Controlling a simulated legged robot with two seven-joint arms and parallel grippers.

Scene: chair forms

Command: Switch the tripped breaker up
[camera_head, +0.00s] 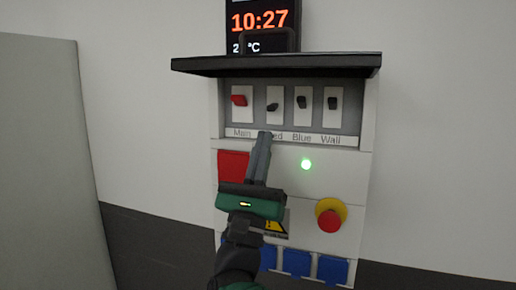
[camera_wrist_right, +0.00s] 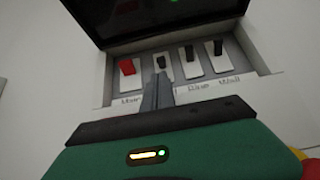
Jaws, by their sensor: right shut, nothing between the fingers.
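A breaker row sits in a recess near the top of a white panel. The second breaker (camera_head: 272,107), with a black lever on a white plate, has its lever lower than those of its neighbours. Its label is partly hidden by my fingers and ends in "ed". It also shows in the wrist view (camera_wrist_right: 161,62). My right gripper (camera_head: 265,135) is shut and empty, its fingers pointing up just below this breaker. In the wrist view the fingertips (camera_wrist_right: 160,76) overlap the lower part of its plate; contact cannot be told. My left gripper is not in view.
The red Main lever (camera_head: 238,100), Blue lever (camera_head: 301,102) and Wall lever (camera_head: 332,103) flank it. A dark lid (camera_head: 280,65) juts out above.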

